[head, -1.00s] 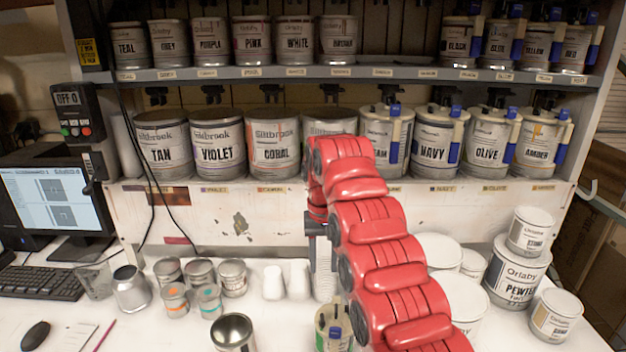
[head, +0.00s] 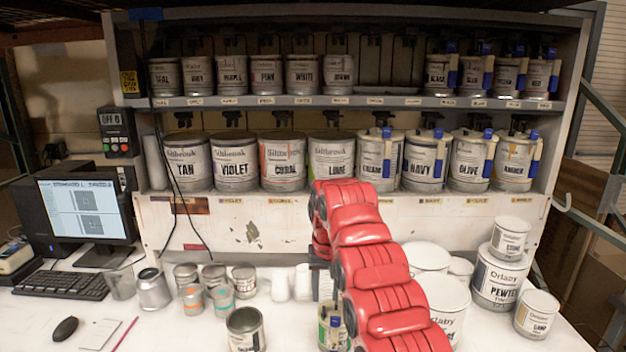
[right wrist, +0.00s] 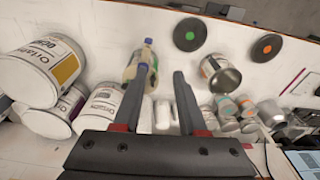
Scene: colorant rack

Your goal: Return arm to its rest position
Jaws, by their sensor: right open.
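My right arm (head: 362,255) is red and segmented, and it bends over the white worktop in the middle of the head view. Its gripper (head: 320,268) is mostly hidden behind the arm there. In the right wrist view the two dark fingers of my right gripper (right wrist: 158,82) are apart, with nothing held between them. A small container with a blue cap (right wrist: 142,68) stands on the worktop beyond the fingers; its lower part also shows beside the arm in the head view (head: 331,328). My left arm and gripper are not in view.
A shelf rack (head: 260,203) with two rows of paint cans stands behind the arm. An open can (head: 245,329) and several small tins (head: 214,276) are to the left. Larger cans, such as PEWTER (head: 498,278), are at the right. A monitor (head: 88,212) stands far left.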

